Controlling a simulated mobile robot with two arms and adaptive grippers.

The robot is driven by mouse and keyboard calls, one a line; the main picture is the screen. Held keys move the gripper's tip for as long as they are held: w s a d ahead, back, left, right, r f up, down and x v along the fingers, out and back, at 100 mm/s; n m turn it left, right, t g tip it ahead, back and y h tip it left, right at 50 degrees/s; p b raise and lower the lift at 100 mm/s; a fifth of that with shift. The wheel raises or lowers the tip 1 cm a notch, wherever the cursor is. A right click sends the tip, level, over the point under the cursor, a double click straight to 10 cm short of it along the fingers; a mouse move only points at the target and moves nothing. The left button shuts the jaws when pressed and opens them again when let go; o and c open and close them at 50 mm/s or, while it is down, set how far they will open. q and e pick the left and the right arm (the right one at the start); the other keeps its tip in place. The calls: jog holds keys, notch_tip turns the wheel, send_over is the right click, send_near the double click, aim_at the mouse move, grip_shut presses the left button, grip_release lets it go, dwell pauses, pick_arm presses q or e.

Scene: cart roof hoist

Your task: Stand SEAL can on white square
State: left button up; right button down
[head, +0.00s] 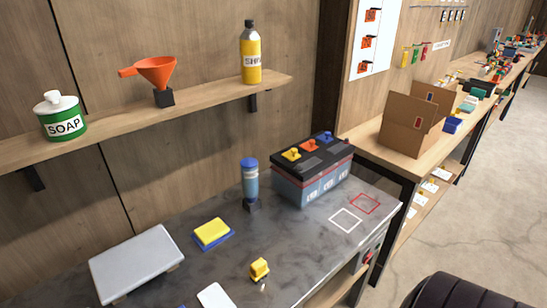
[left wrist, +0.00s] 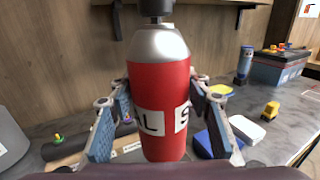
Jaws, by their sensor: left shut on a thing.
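The SEAL can (left wrist: 158,80) is red with a silver shoulder and a dark cap. It fills the middle of the left wrist view, about upright, with part of its white lettered label showing. My left gripper (left wrist: 155,98) is shut on it, one finger on each side. The white square (head: 345,220) is an empty outline on the grey bench (head: 310,245) in the head view. Neither gripper nor the can shows in the head view.
A battery (head: 312,175) stands just behind the white square, and a red square outline (head: 365,203) lies beside it. A blue bottle (head: 250,180), sponges (head: 212,233), a yellow toy (head: 260,269) and a grey lid (head: 137,262) are on the bench. A shelf (head: 110,120) runs above.

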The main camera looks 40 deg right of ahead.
pick_arm(q)
jog(key=s+a+n+t+y, duration=0.1)
jog(key=s+a+n+y, duration=0.3)
jog(key=s+a+y, duration=0.2)
jog(key=shift+a+f+n+t+y, duration=0.25)
jog(key=shift+a+n+t+y, duration=0.15)
jog(key=shift+a+y, duration=0.15)
jog(key=shift+f, duration=0.1)
